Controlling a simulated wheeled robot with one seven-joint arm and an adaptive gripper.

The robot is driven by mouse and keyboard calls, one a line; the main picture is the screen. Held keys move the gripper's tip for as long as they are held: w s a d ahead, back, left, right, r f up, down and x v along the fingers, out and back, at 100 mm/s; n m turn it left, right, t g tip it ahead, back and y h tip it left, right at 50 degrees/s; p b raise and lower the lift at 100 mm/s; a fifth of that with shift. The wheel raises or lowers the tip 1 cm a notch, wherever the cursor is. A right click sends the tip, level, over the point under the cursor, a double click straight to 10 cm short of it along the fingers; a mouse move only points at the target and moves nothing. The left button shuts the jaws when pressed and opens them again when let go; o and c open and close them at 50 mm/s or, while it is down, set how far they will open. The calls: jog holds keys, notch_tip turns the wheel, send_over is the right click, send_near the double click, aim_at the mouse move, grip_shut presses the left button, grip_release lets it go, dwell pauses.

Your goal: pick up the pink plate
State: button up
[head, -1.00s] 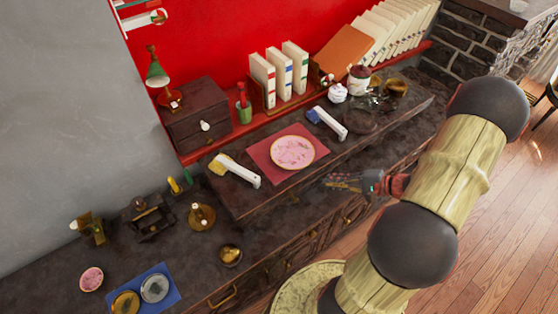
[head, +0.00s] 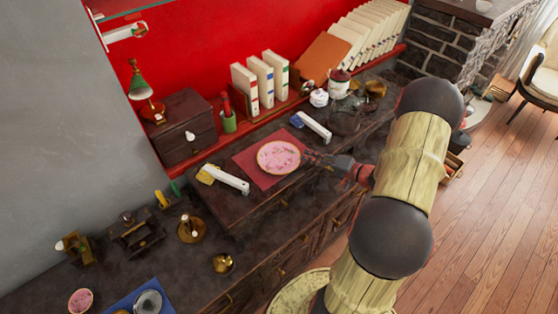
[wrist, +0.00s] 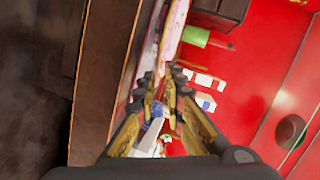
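The pink plate (head: 278,157) is round with a pale gold rim. It lies on a red cloth (head: 247,168) on the raised part of the dark cabinet. My gripper (head: 310,158) is at the plate's right edge, its fingers pointing left toward it. In the wrist view the plate (wrist: 173,28) shows nearly edge-on, just beyond the fingertips (wrist: 159,80). A narrow gap shows between the fingers, with a blue and white brush behind it. I cannot tell whether the fingers touch the rim.
A white-handled yellow brush (head: 228,179) lies left of the plate and a blue brush (head: 313,127) lies behind it. A small drawer box (head: 182,128), a green cup (head: 229,121) and books (head: 262,80) stand behind.

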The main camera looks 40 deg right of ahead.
jog(key=shift+x, duration=1.45)
grip_shut()
